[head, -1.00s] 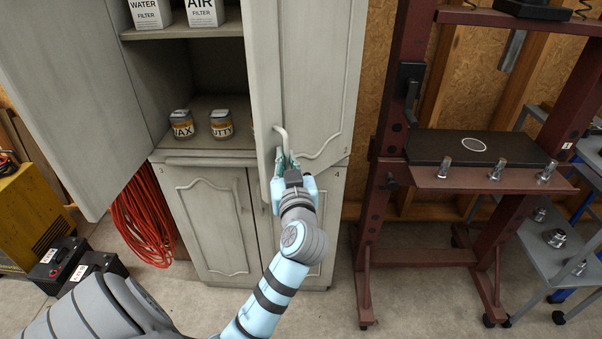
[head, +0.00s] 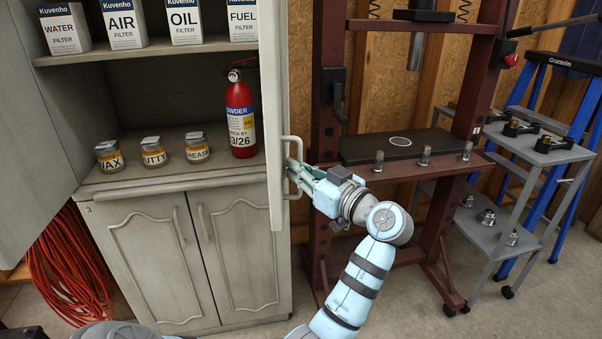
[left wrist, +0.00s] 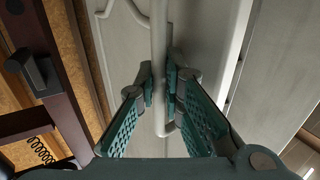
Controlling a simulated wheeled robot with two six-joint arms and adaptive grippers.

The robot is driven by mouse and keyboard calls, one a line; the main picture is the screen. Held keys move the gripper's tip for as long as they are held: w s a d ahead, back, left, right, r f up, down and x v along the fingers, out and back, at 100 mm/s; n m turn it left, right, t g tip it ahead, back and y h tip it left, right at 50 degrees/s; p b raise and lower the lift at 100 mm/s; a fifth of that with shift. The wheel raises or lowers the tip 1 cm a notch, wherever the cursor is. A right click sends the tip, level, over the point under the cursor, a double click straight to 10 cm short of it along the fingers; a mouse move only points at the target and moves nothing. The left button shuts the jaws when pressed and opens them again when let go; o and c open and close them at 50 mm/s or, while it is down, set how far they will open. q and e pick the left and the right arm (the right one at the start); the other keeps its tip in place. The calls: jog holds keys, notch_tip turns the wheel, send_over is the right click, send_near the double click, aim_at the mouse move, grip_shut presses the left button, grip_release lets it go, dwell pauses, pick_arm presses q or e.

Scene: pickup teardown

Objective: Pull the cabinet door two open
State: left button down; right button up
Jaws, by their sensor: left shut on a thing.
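Cabinet door two (head: 270,120) is the upper right door of the grey cabinet. It stands open, swung out and seen nearly edge-on in the head view. Its pale bar handle (head: 299,147) is on the outer face. My left gripper (head: 293,171) is shut on this handle. In the left wrist view the handle (left wrist: 159,50) runs upright between the two green fingers (left wrist: 160,85), in front of the door panel (left wrist: 205,45). My right gripper is not in view.
The upper left door (head: 30,150) stands open. Inside are filter boxes, jars and a fire extinguisher (head: 240,115). The lower doors (head: 240,255) are shut. A dark red press (head: 325,130) stands close behind my left arm, with a grey cart (head: 540,155) farther right.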

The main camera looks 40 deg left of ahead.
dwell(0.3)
pick_arm(q)
jog(key=c, duration=1.7)
grip_release()
jog(key=shift+a, duration=0.1)
jog(key=shift+w, duration=0.1)
